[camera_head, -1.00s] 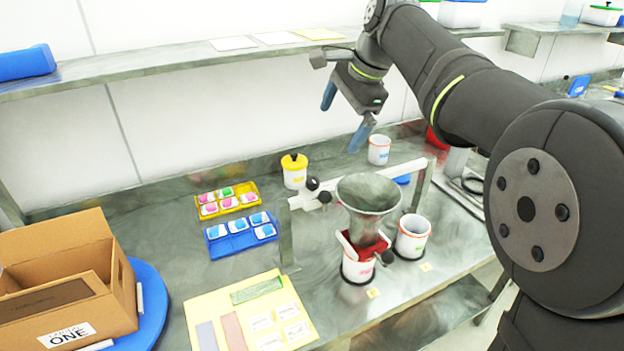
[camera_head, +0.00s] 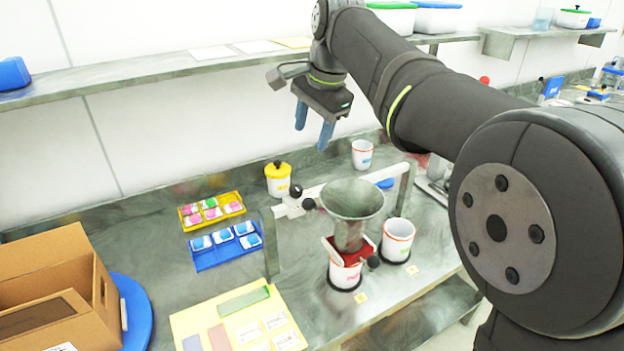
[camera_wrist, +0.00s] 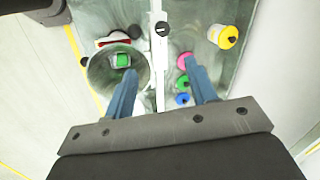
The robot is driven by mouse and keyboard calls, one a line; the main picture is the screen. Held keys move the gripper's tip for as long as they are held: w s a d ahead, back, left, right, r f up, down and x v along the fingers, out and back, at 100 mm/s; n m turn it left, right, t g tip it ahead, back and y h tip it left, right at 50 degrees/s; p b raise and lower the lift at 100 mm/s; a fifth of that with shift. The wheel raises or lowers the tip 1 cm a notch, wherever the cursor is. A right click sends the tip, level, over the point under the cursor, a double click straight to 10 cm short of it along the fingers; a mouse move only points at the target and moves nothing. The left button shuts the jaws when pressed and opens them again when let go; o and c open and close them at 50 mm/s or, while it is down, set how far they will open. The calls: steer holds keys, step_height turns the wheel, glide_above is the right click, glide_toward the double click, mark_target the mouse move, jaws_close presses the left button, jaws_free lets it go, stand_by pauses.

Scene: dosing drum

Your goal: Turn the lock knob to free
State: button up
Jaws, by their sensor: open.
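A white rail (camera_head: 318,192) stands on grey posts over the bench. Near its left end are two black knobs, an upper one (camera_head: 296,190) and a lower one (camera_head: 308,204); I cannot tell which is the lock knob. A grey funnel (camera_head: 352,199) sits by the rail above a red holder (camera_head: 349,250), which has a black knob (camera_head: 374,262) at its right. My gripper (camera_head: 312,130) is open and empty, high above the rail, blue fingers pointing down. In the wrist view the rail (camera_wrist: 160,85) runs between the fingers, with a black knob (camera_wrist: 162,28) beyond the fingertips.
A yellow-lidded jar (camera_head: 278,180) stands left of the rail. A white cup (camera_head: 362,154) stands behind, another cup (camera_head: 397,240) right of the funnel. Yellow (camera_head: 232,197) and blue (camera_head: 207,260) trays lie left. A cardboard box (camera_head: 60,275) is at far left. A shelf (camera_head: 170,73) runs behind.

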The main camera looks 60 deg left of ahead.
steer(key=s+n+t, duration=0.3)
steer(key=s+n, duration=0.2)
steer(key=n+t, duration=0.1)
glide_toward(296, 188)
steer(key=x, duration=0.8)
steer(key=shift+f, duration=0.2)
steer(key=shift+c, duration=0.4)
steer(key=c, duration=0.9)
steer(key=shift+n, duration=0.3)
